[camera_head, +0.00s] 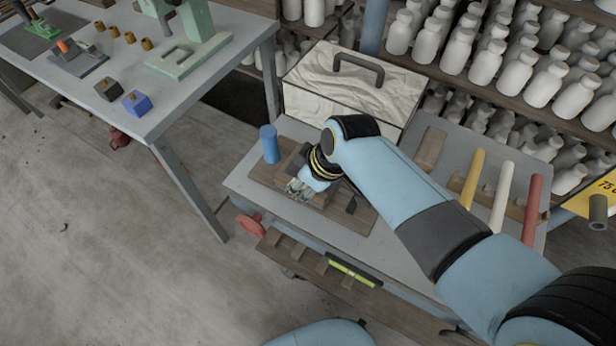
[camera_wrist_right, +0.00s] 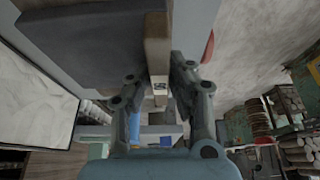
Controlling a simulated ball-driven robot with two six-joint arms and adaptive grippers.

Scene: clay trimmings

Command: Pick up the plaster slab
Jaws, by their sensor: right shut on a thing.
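My right gripper (camera_head: 298,190) reaches down over a brown wooden board on the cart. In the right wrist view its two fingers (camera_wrist_right: 160,95) are closed on a pale tan, slab-like piece (camera_wrist_right: 157,50) seen edge-on, with a small dark mark on it. I cannot tell for sure that this is the plaster slab, or whether it touches the surface beneath. The gripper and arm hide most of it in the head view. A white, marbled block (camera_head: 330,85) with a dark handle stands behind the arm. My left gripper is not in view.
The cart top (camera_head: 245,182) carries a blue cylinder (camera_head: 269,143) left of the gripper, and yellow, white and red rods (camera_head: 532,208) to the right. Shelves of white bottles (camera_head: 487,62) stand behind. A grey table (camera_head: 75,80) is at the upper left; open floor lies between.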

